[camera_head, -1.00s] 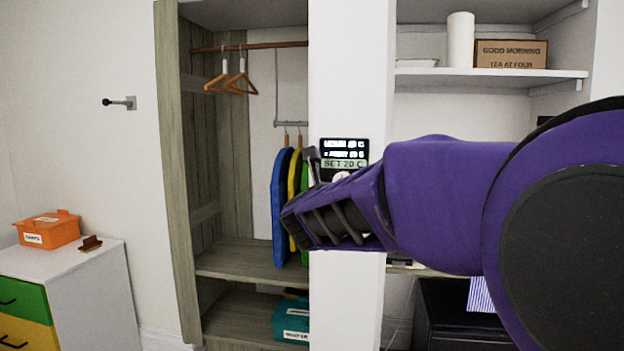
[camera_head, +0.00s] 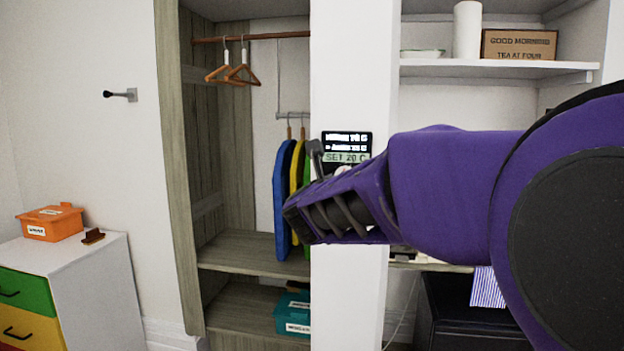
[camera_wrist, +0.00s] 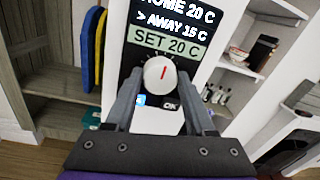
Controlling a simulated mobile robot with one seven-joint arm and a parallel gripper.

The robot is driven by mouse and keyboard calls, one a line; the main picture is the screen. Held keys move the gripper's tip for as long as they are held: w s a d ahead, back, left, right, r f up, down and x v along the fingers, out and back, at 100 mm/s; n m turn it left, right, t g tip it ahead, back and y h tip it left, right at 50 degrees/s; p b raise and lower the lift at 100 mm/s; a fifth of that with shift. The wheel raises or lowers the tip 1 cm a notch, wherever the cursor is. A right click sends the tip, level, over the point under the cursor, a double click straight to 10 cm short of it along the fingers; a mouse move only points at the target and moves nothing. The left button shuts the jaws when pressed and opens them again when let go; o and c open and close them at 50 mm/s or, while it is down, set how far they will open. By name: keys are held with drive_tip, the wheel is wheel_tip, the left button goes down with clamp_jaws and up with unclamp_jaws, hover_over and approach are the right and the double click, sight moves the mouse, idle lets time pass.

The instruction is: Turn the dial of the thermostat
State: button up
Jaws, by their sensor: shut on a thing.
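The thermostat (camera_wrist: 174,44) is a black panel on the white wall pillar. In the wrist view its screen reads "HOME 20 C", "> AWAY 15 C" and, highlighted, "SET 20 C". Its round white dial (camera_wrist: 159,78) has a red mark pointing nearly straight up, slightly right. My gripper (camera_wrist: 160,95) has one finger on each side of the dial and is shut on it. In the head view the thermostat (camera_head: 346,144) shows above my gripper (camera_head: 316,165), whose wrist hides most of the dial. An "OK" button shows below the dial.
Left of the pillar (camera_head: 352,60) is an open wardrobe with hangers (camera_head: 232,74) and coloured garment-like boards (camera_head: 285,195). Right of it are shelves (camera_head: 490,69) with a sign box and a white roll. An orange box (camera_head: 50,222) sits on a drawer unit at far left.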

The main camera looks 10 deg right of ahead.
clamp_jaws()
drive_tip(key=shift+a+f+n+t+b, duration=0.15)
drive_tip(key=shift+n+b, duration=0.3)
drive_tip(key=shift+n, duration=1.95)
drive_tip(key=shift+d+r+n+t+b, duration=0.1)
drive_tip(key=shift+n+b, duration=0.35)
drive_tip(key=shift+n, duration=1.95)
drive_tip(key=shift+a+f+n+t+b, duration=0.15)
drive_tip(key=shift+n+b, duration=0.3)
drive_tip(key=shift+n, duration=1.95)
drive_tip(key=shift+d, duration=0.15)
